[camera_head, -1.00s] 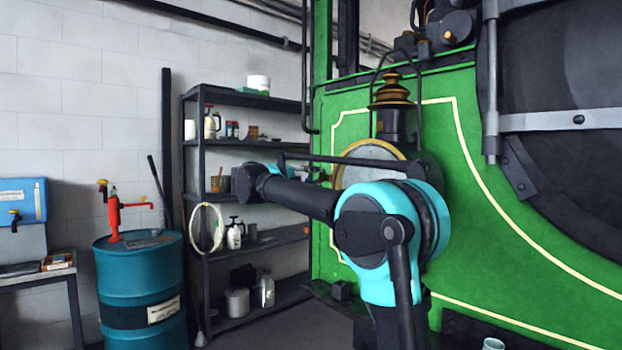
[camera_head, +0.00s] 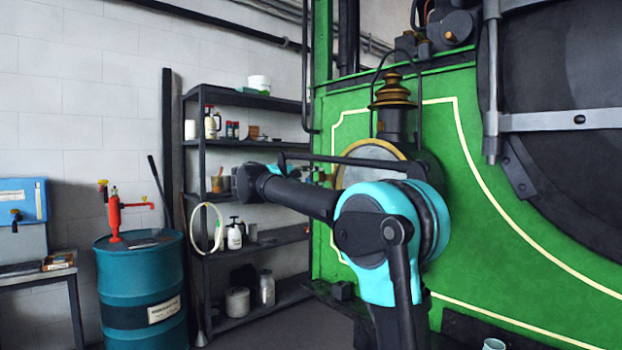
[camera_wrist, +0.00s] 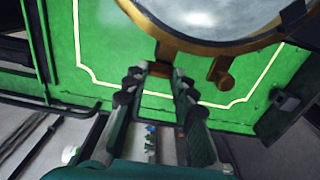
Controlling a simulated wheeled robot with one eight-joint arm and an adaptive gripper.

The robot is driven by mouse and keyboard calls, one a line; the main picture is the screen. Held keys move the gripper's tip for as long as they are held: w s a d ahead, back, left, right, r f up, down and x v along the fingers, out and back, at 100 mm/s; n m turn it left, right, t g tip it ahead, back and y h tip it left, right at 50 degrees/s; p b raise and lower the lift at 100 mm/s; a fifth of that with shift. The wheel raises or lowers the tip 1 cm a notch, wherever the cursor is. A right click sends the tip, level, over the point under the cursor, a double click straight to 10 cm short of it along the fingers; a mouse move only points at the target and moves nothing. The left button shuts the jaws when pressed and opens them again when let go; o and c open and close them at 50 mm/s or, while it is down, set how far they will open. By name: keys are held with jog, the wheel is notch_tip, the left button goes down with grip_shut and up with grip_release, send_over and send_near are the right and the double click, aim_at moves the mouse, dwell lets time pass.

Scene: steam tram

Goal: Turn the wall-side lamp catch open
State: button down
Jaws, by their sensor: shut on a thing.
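The lamp (camera_head: 391,92) has a brass top and a dark body, and stands against the green tram side. Its round glass with a brass rim (camera_head: 378,150) is partly covered by my arm. In the wrist view the glass (camera_wrist: 215,14) fills the top, with brass pieces below its rim. One brass catch piece (camera_wrist: 162,66) lies between the fingertips of my gripper (camera_wrist: 158,74), which is shut on it. A second brass piece (camera_wrist: 221,73) with a rounded knob hangs to the right, apart from the fingers. In the head view my arm hides the catch.
The green tram panel (camera_head: 500,230) stands close behind the lamp. A dark shelf rack (camera_head: 250,245) with bottles and tins stands at the wall to the left. A blue drum (camera_head: 140,270) with a red pump (camera_head: 114,214) is further left. Some floor shows between rack and tram.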

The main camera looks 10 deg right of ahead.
jog(key=c, duration=1.2)
grip_release()
jog(key=shift+a, duration=0.1)
jog(key=v, duration=1.2)
jog(key=shift+w, duration=0.1)
jog(key=s+d+f+m+g+y, duration=0.15)
jog(key=s+d+f, duration=0.35)
jog(key=f, duration=0.6)
jog(key=s+d+f+g+y, duration=0.25)
jog(key=d+f, duration=0.45)
jog(key=f, duration=0.4)
jog(key=s+d+f+m+g+y, duration=0.1)
jog(key=s+d+f+y, duration=0.2)
jog(key=d+f, duration=0.5)
jog(key=s+a+f+m+y, duration=0.1)
jog(key=s+f+y, duration=0.1)
jog(key=s+f, duration=0.5)
jog(key=s+a+f+m+y, duration=0.1)
jog(key=s+f+m+y, duration=0.1)
jog(key=s+f, duration=0.5)
jog(key=s+a+f+m+y, duration=0.1)
jog(key=s+f+y, duration=0.3)
jog(key=s+f, duration=0.4)
jog(key=shift+a+f+m+g, duration=0.15)
jog(key=shift+a+f+g, duration=0.1)
jog(key=shift+f, duration=0.85)
jog(key=shift+a+f+m+g, duration=0.1)
jog(key=shift+a+f+g, duration=0.1)
jog(key=shift+f, duration=0.9)
